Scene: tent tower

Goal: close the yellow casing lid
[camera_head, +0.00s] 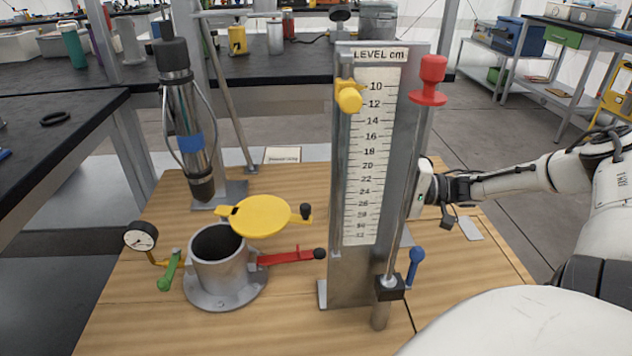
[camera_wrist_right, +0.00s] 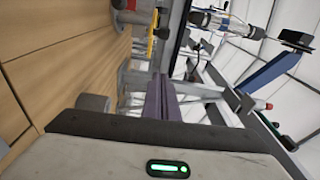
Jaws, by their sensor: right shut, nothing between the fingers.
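The yellow casing lid (camera_head: 262,216) is a flat disc with a tab on its left and a black knob (camera_head: 305,212) on its right. It sits off to the upper right of the grey cylindrical casing (camera_head: 222,272), whose dark mouth shows open. My right gripper (camera_head: 421,190) is at the right side of the level board, well to the right of the lid; its fingers are hidden there. In the right wrist view the fingers (camera_wrist_right: 158,98) are together and empty. My left gripper is not in view.
The tall level board (camera_head: 372,170) with a red-capped rod (camera_head: 430,80) stands between my right gripper and the casing. A red lever (camera_head: 288,257), a green handle (camera_head: 171,270) and a gauge (camera_head: 140,237) surround the casing. A steel cylinder (camera_head: 184,120) stands behind it.

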